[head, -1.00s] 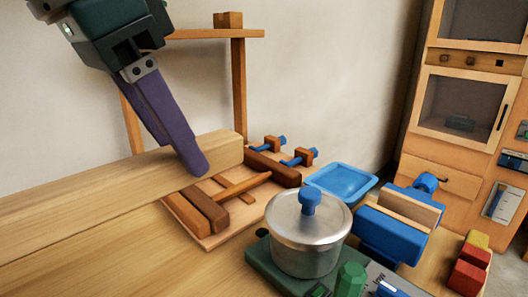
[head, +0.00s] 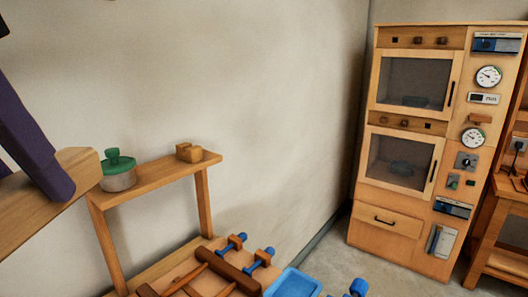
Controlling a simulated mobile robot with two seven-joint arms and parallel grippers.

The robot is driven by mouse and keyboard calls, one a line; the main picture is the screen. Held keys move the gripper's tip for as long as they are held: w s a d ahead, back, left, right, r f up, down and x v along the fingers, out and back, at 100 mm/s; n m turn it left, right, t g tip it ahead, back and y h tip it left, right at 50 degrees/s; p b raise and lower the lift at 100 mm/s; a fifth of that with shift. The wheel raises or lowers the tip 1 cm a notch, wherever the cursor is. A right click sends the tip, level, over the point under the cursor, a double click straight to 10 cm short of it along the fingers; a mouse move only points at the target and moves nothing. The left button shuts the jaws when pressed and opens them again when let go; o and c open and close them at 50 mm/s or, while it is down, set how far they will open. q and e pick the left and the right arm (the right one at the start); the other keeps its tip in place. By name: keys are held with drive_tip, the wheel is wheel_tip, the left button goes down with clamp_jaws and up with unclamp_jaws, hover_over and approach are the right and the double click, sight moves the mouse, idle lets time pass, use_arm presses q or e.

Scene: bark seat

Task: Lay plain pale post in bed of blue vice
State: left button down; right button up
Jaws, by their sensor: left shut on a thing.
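The plain pale post (head: 62,192) is a long squared wooden beam entering from the left edge, its end raised near the shelf. My left gripper (head: 48,180) has purple fingers and is shut on the post near that end. Only one finger shows clearly; the other is hidden. Of the blue vice, only a blue knob (head: 358,287) shows at the bottom edge, to the right of and below the post. The vice's bed is out of view. My right gripper is not in view.
A wooden shelf (head: 150,181) by the wall bears a green-lidded pot (head: 118,172) and a wooden block (head: 198,153). Below are a wooden rack with blue-ended clamps (head: 238,242) and a blue tray (head: 293,285). A wooden cabinet (head: 385,222) stands at the right.

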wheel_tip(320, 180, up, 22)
drive_tip(key=p, duration=1.9)
